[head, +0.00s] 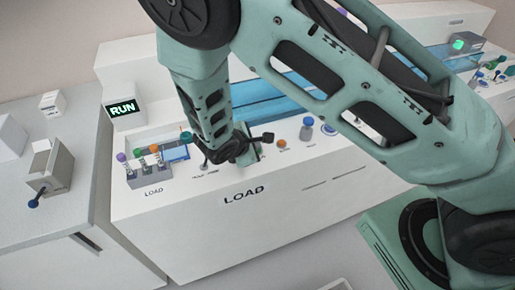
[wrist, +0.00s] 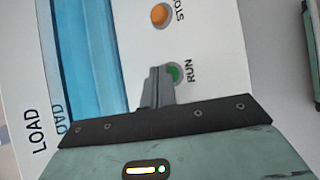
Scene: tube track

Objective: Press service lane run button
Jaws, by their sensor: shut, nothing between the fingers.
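The green run button (wrist: 174,73) sits on the white panel beside the printed word RUN in the wrist view. My gripper (wrist: 158,72) is shut and empty, its dark fingertips right at the button's left side and covering part of it. I cannot tell whether they touch it or whether the button is pressed. In the head view my gripper is low over the front of the white LOAD machine (head: 230,215), and the green button is not discernible there.
An orange stop button (wrist: 160,14) is near the green one; an orange button (head: 282,143) also shows in the head view. A blue channel (wrist: 85,50) runs alongside. A lit RUN display (head: 122,108) and a tube rack (head: 150,172) stand at left.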

